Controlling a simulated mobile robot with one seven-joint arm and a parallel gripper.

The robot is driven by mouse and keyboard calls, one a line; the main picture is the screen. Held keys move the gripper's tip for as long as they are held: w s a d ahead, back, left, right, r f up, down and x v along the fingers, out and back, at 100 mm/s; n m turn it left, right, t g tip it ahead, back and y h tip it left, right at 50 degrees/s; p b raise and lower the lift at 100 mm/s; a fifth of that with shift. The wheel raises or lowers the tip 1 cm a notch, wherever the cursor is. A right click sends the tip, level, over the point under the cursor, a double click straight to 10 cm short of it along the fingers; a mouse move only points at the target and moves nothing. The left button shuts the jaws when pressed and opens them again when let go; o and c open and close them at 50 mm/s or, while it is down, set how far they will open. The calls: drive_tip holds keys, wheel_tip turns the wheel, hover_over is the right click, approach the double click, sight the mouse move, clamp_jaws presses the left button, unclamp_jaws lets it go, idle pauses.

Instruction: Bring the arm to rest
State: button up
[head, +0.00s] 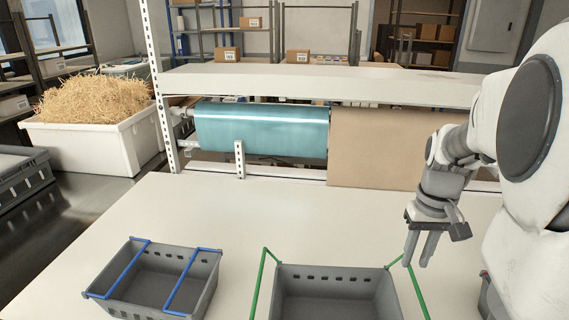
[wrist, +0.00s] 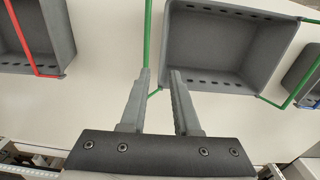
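My gripper (head: 419,250) hangs from my arm at the right in the head view, fingers pointing down above the white table (head: 240,205). In the wrist view my gripper (wrist: 158,82) shows two fingers with a gap between them and nothing in it. It is open and empty. It is near the right side of a grey basket with green handles (head: 335,280), above and apart from it as far as I can tell. That basket also shows in the wrist view (wrist: 222,45), and looks empty.
A grey basket with blue handles (head: 165,280) stands left on the table, empty. Part of another basket (head: 487,290) shows at the right. A shelf (head: 320,82) crosses behind, above a teal roll (head: 262,130) and brown paper (head: 385,145). A white bin of straw (head: 90,145) is far left.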

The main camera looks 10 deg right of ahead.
drive_tip(key=s+a+r+t, duration=0.1)
drive_tip(key=s+a+r, duration=0.1)
drive_tip(key=a, duration=0.4)
drive_tip(key=s+a+r+n+t, duration=0.1)
drive_tip(key=s+a+r+t, duration=0.1)
drive_tip(key=s+a, duration=0.3)
drive_tip(key=s+a+r+n+t, duration=0.1)
drive_tip(key=s+a+r+t, duration=0.1)
drive_tip(key=a, duration=0.4)
drive_tip(key=shift+s+a+r, duration=0.4)
drive_tip(key=shift+s+r, duration=0.35)
drive_tip(key=shift+s, duration=0.1)
drive_tip(key=shift+d, duration=0.15)
